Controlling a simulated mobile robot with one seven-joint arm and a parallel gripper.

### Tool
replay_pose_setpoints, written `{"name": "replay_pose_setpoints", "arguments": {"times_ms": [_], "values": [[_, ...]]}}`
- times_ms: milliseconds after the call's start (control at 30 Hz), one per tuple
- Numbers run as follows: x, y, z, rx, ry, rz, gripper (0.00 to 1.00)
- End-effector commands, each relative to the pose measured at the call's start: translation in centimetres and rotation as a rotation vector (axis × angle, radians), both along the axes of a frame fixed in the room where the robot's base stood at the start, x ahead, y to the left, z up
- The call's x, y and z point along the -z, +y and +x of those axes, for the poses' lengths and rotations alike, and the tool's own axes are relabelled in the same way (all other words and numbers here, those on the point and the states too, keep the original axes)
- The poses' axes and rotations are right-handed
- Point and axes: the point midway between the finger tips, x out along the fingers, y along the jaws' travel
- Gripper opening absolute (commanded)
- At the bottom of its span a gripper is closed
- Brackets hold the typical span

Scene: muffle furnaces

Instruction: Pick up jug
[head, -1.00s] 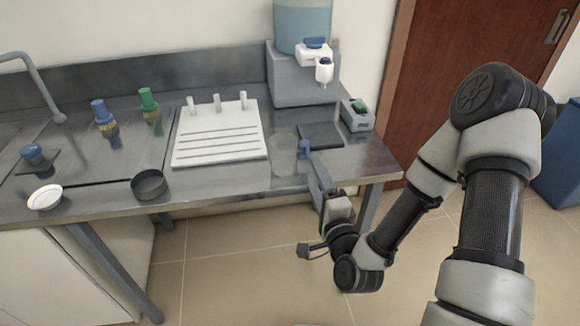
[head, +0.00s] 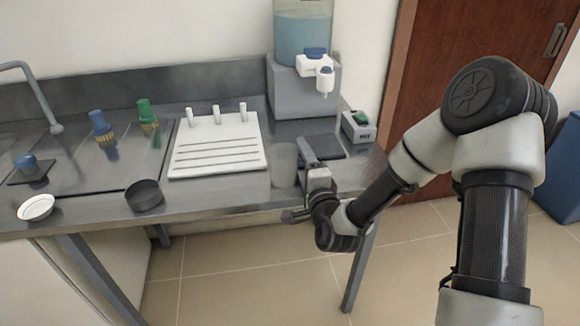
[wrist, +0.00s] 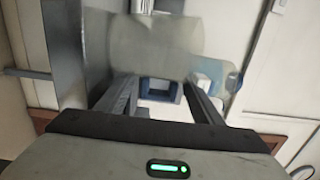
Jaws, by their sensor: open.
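The jug (head: 284,165) is a translucent grey vessel standing upright near the front edge of the steel counter. In the wrist view the jug (wrist: 155,45) lies sideways across the picture, just beyond the fingers. My gripper (head: 306,148) is right beside the jug, on its right side, at about its height. In the wrist view my gripper (wrist: 163,92) has its two dark fingers apart, with a gap between them. I cannot tell whether a finger touches the jug or whether its handle is in the gap.
A white rack (head: 218,158) with pegs stands left of the jug. A water dispenser (head: 302,90) stands behind. A dark round dish (head: 144,195) is further left.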

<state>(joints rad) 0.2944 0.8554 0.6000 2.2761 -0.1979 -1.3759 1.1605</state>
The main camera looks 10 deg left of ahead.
Motion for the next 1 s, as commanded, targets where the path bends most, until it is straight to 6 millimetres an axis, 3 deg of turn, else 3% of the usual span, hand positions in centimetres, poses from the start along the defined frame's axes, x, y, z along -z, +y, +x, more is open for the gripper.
{"name": "replay_pose_setpoints", "arguments": {"times_ms": [233, 467, 767, 1000], "values": [[0.0, 0.1, 0.2, 0.0, 0.0, 0.0, 0.61], [0.1, 0.1, 0.2, 0.0, 0.003, -0.001, 0.26], [0.0, 0.1, 0.1, -0.001, 0.008, -0.003, 0.26], [-4.4, 0.0, 0.2, 0.0, 0.0, -0.003, 0.26]]}}
